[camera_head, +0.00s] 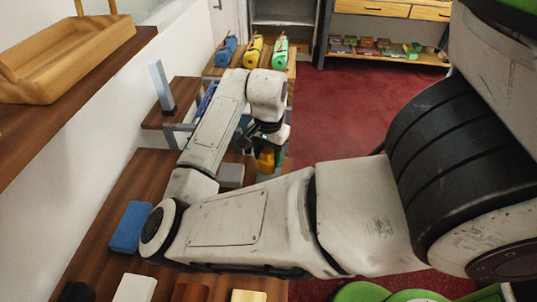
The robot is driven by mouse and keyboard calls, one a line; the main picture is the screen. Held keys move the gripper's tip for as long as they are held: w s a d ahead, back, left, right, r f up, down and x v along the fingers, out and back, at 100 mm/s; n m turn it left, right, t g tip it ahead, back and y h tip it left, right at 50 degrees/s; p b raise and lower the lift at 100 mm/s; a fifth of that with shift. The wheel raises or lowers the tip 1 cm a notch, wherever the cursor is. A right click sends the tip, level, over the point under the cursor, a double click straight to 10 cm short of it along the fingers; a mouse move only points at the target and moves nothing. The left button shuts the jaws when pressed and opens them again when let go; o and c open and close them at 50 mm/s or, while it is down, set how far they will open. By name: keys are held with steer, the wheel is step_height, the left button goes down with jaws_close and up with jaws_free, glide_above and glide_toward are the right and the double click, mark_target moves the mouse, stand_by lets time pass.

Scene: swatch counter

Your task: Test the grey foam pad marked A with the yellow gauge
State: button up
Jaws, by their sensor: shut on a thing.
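My gripper (268,143) hangs below my wrist near the middle of the view, its fingers partly hidden by my arm. A grey block (231,175), likely the grey foam pad, lies on the wooden counter just left of the yellow thing. No letter A is readable on it. I cannot tell whether the gauge touches it.
A blue pad (130,227) lies on the counter (100,225) at left, with white (135,288), brown (190,292) and cream (248,296) blocks in front. A wooden tray (70,55) sits upper left.

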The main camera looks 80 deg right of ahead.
mark_target(268, 149)
steer(key=shift+r+p, duration=1.7)
steer(key=shift+r, duration=0.4)
